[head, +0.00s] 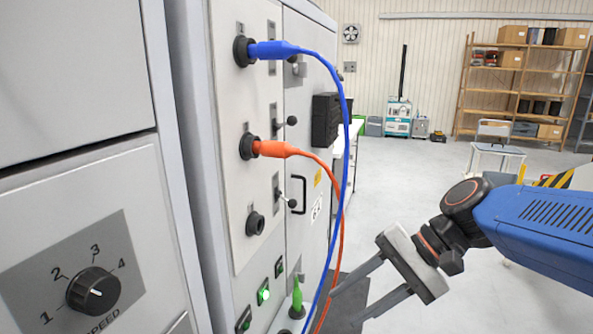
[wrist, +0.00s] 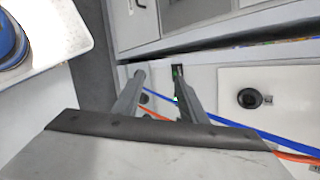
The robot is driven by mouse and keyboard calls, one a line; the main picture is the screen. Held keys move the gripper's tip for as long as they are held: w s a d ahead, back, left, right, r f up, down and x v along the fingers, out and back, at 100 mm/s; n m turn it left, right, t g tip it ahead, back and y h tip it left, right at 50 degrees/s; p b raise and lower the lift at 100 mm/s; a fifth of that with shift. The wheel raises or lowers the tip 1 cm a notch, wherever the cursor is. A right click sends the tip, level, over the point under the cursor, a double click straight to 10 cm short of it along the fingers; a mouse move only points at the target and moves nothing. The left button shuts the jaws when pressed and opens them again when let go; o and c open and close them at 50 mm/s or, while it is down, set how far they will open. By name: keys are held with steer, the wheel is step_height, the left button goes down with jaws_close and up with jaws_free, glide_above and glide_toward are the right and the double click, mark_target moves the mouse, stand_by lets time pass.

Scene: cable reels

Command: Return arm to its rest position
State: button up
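My gripper (head: 346,306) is at the lower right of the head view, in front of the cabinet. Its two fingers are spread apart with nothing between them. It also shows open in the wrist view (wrist: 158,76), with the blue and orange cables passing behind the fingers. My blue arm link (head: 535,222) reaches in from the right edge. A blue plug (head: 272,50) sits in the top socket of the cabinet panel, and an orange plug (head: 275,149) sits in the socket below. Their cables hang down past the gripper's left side; in the picture the fingertips lie close to them.
A third socket (head: 255,223) is empty. A green plug (head: 297,297) stands low by the cabinet. A speed knob (head: 93,291) is at lower left. A white tray (wrist: 75,38) with a blue round object is at the wrist view's left. Open floor (head: 405,180) lies behind.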

steer(key=s+d+f+n+t+h, duration=0.2)
steer(key=d+f+n+h, duration=0.1)
steer(key=d, duration=0.6)
steer(key=s+d+f+n+t+h, duration=0.2)
steer(key=d+f+h, duration=0.3)
steer(key=d, duration=0.4)
steer(key=shift+d+n+t+h, duration=0.3)
steer(key=shift+n+t+h, duration=0.15)
steer(key=shift+h, duration=0.25)
steer(key=shift+c, duration=0.5)
